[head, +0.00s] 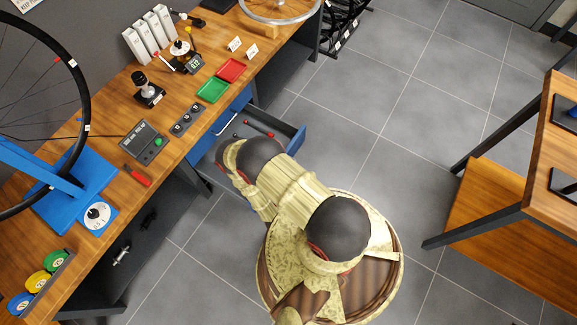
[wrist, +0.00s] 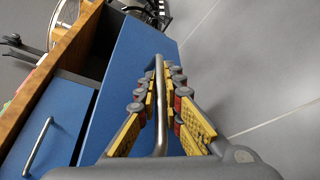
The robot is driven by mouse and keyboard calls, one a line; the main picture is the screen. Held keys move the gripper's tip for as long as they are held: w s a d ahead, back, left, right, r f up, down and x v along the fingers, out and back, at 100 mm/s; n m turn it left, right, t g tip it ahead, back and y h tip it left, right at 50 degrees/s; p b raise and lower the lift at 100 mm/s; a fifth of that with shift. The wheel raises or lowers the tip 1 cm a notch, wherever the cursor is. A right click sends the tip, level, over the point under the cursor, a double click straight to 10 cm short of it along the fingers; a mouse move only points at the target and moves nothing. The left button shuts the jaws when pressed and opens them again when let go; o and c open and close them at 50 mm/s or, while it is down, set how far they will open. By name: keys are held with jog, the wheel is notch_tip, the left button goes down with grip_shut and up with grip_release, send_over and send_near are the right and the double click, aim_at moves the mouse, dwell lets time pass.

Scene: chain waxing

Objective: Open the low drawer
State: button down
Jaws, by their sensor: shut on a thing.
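The low drawer (head: 292,138) is blue and stands pulled out from under the wooden bench in the head view, with its grey inside and small red-ended items showing. In the wrist view its blue front (wrist: 135,65) runs beside a silver bar handle (wrist: 159,115). My gripper (wrist: 162,75) is shut around this handle, with yellow-and-grey finger pads on both sides of it. In the head view my arm hides the gripper, the handle and part of the drawer.
Another blue drawer front (wrist: 70,110) with its own silver handle (wrist: 38,147) is closed at left. The bench top (head: 180,150) holds a wheel stand, scales, and green and red trays. A wooden table (head: 545,150) stands at right. Grey tiled floor between is clear.

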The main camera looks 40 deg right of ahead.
jog(key=shift+s, duration=0.2)
jog(key=c, duration=1.9)
grip_release()
jog(key=shift+r, duration=5)
jog(key=shift+w, duration=0.1)
